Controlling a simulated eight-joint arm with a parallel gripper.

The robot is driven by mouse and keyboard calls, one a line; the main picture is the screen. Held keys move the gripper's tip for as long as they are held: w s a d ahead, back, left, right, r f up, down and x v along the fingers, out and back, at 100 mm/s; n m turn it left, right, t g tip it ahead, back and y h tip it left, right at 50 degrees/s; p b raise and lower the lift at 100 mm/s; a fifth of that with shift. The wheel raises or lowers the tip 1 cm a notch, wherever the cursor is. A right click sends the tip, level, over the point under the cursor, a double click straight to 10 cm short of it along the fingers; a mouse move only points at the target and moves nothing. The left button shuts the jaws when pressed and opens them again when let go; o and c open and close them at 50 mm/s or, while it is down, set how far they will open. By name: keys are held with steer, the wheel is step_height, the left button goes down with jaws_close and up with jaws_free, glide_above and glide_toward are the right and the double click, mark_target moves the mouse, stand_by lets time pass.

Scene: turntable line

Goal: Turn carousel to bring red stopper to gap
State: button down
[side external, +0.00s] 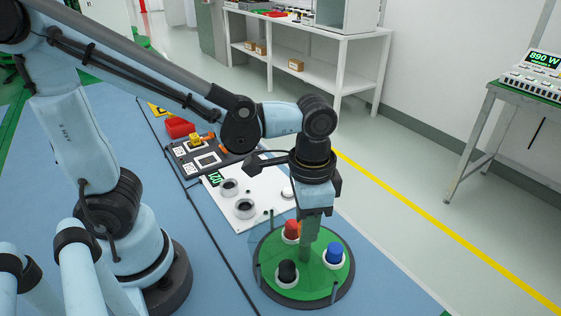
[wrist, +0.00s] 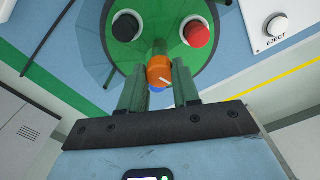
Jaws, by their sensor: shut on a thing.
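The green carousel (side external: 312,282) is a round disc on a dark base. It carries a red stopper (side external: 291,229) at the back left, a blue stopper (side external: 334,253) at the right and a black stopper (side external: 288,272) at the front. The red stopper (wrist: 197,33) and black stopper (wrist: 125,27) also show in the wrist view. My gripper (side external: 307,248) points down over the disc's middle. In the wrist view its fingers are shut on an orange knob (wrist: 160,72) with a white line. The blue stopper is mostly hidden there. I cannot make out the gap clearly.
A see-through guard (side external: 262,250) stands around part of the carousel. Behind is a white panel (side external: 262,216) with two round sockets, a green display and a white EJECT button (wrist: 278,26). A dark tray (side external: 188,160) lies farther back. The blue floor right of the carousel is clear.

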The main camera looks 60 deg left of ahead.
steer(key=shift+m, duration=8.1)
steer(key=c, duration=0.8)
jaws_free()
